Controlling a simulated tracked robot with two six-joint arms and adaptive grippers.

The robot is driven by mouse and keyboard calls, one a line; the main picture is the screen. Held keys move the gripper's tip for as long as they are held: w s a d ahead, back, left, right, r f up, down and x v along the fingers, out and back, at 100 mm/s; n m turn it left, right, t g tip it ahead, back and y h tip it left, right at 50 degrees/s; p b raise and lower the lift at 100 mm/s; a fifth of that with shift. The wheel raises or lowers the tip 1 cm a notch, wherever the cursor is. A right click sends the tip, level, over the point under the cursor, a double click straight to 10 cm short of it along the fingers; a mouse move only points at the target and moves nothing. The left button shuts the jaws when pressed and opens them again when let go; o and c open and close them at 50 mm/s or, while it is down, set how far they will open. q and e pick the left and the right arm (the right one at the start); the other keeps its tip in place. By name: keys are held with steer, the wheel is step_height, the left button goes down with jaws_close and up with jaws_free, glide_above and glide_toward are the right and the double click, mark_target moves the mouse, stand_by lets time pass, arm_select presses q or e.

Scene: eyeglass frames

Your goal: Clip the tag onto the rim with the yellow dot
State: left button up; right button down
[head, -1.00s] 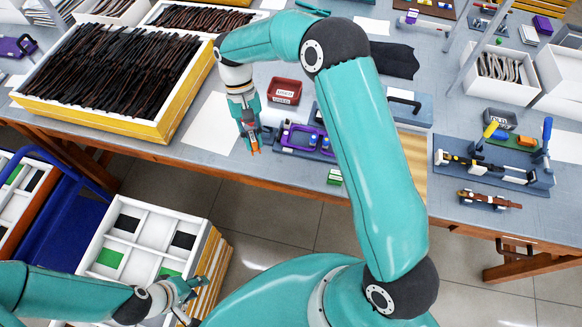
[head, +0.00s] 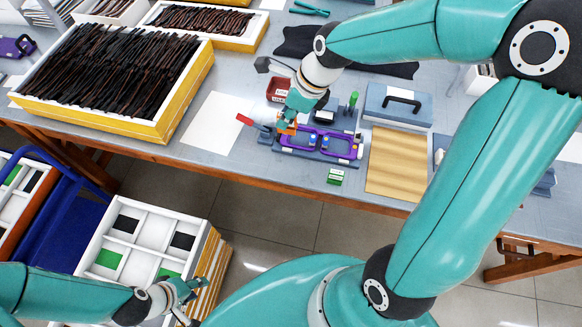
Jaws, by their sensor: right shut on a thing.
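The purple eyeglass frame (head: 320,143) lies in a dark blue fixture on the bench, with small blue, white and yellow details along it. They are too small to tell which one is the yellow dot. My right gripper (head: 287,126) is at the frame's left end, shut on a small orange piece (head: 287,130) that looks like the tag. The gripper hides part of that end, and I cannot tell whether the piece touches the rim. My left gripper (head: 190,299) looks open and empty, low over the white sorting box.
A red lever (head: 244,119) sticks up left of the fixture and a green lever (head: 353,99) behind it. A red bin (head: 278,89) and a blue case (head: 398,106) stand behind. A wooden board (head: 396,163) lies to the right.

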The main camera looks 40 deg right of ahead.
steer(key=shift+f, duration=0.1)
step_height(320, 180, down, 15)
steer(key=shift+f+b, duration=0.15)
steer(key=shift+b, duration=0.55)
steer(key=shift+f+b, duration=0.8)
steer(key=shift+f, duration=1.35)
steer(key=shift+f, duration=0.25)
steer(key=c, duration=1.1)
jaws_free()
steer(key=shift+c, duration=0.2)
